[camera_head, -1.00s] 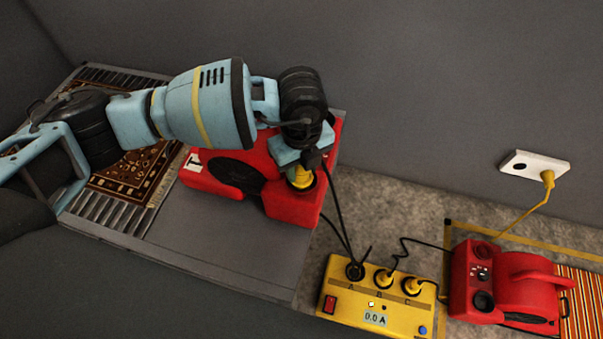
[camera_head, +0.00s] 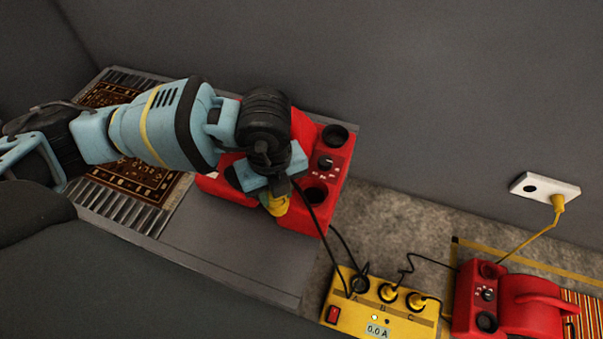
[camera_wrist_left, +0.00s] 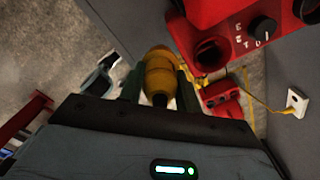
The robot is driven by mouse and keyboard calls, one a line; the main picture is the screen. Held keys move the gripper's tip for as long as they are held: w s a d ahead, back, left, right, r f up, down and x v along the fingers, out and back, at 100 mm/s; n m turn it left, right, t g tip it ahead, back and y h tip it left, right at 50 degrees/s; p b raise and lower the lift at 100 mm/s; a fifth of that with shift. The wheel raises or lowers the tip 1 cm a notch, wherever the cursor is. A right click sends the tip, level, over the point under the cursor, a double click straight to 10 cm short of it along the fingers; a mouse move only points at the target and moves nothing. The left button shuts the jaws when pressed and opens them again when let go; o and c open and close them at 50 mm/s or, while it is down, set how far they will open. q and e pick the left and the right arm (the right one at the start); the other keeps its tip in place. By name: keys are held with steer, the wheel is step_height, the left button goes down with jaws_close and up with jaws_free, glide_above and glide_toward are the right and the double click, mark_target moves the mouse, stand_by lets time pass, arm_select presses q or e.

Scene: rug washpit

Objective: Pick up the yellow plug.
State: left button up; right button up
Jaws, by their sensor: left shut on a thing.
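The yellow plug (camera_head: 275,204) is held in my left gripper (camera_head: 272,192), beside the red machine's front side in the head view. In the left wrist view the plug (camera_wrist_left: 160,76) sits between the two fingers of the gripper (camera_wrist_left: 160,85), which are shut on it. A black cable (camera_head: 316,218) runs from near the gripper down toward the yellow power box. The red machine (camera_head: 330,180) has a dark round opening (camera_head: 315,194) just right of the plug, apart from it. My right gripper is not in view.
The yellow power box (camera_head: 345,315) has yellow plugs in B and C; A looks dark, crossed by cable. A second red machine (camera_head: 530,300) stands at the right. A white wall outlet (camera_head: 535,186) holds another yellow plug. A patterned rug lies on a grate at left.

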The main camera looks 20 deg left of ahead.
arm_select(q)
steer(key=s+a, duration=0.4)
steer(key=s, duration=0.1)
steer(key=shift+s+r, duration=0.3)
steer(key=shift+r, duration=0.05)
steer(key=w+r+n, duration=0.3)
steer(key=r+n, duration=0.2)
steer(key=n, duration=0.8)
steer(key=w+a+r+n, duration=0.1)
steer(key=w+r+n, duration=0.3)
steer(key=n, duration=1)
steer(key=shift+a+r, duration=0.25)
steer(key=shift+r, duration=0.6)
steer(key=shift+d, duration=0.15)
